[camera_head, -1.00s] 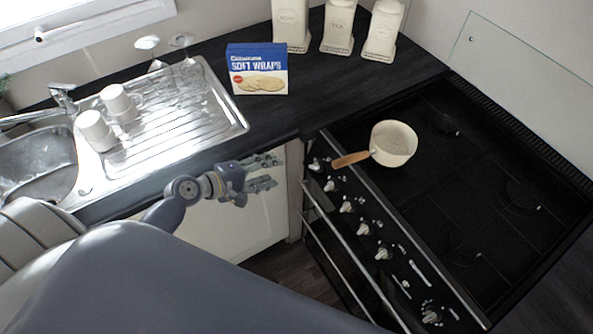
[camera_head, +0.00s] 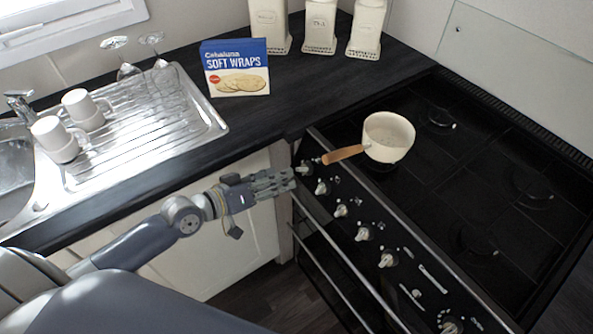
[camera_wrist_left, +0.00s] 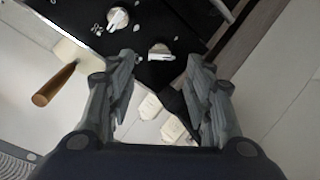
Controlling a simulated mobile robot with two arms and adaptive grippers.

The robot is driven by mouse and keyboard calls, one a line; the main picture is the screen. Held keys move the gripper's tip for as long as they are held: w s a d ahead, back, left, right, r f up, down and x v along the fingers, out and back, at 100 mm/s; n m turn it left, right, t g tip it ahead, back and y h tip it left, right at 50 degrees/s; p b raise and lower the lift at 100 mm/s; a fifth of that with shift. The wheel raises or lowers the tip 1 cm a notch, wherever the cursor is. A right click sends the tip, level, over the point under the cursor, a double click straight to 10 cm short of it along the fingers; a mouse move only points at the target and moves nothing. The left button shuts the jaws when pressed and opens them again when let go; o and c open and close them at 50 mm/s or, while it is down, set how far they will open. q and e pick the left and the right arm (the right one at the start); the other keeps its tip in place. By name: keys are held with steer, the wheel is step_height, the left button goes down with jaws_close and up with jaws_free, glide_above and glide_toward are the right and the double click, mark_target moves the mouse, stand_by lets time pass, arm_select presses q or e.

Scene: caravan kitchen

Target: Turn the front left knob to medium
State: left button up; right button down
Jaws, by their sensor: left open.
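The black stove (camera_head: 470,200) has a row of light knobs along its front panel. The leftmost knob (camera_head: 303,168) is at the panel's left end, just beyond my left gripper's fingertips (camera_head: 291,181). The second knob (camera_head: 322,187) is a little right of it. My left gripper is open and empty, pointing at the panel. In the left wrist view, the leftmost knob (camera_wrist_left: 161,52) lies ahead of the gap between the two fingers (camera_wrist_left: 164,62), and the second knob (camera_wrist_left: 117,19) is up and left. I see no contact. My right gripper is out of view.
A cream saucepan (camera_head: 388,137) sits on the hob, its wooden handle (camera_head: 344,154) reaching over the panel near the knobs. An oven rail (camera_head: 345,262) runs below. Counter left holds a wraps box (camera_head: 236,68), canisters (camera_head: 320,25), mugs (camera_head: 55,138) and a sink drainer (camera_head: 150,125).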

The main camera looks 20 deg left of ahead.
mark_target(300, 170)
arm_select(q)
steer(key=x, duration=0.7)
steer(key=shift+f, duration=0.1)
steer(key=c, duration=1)
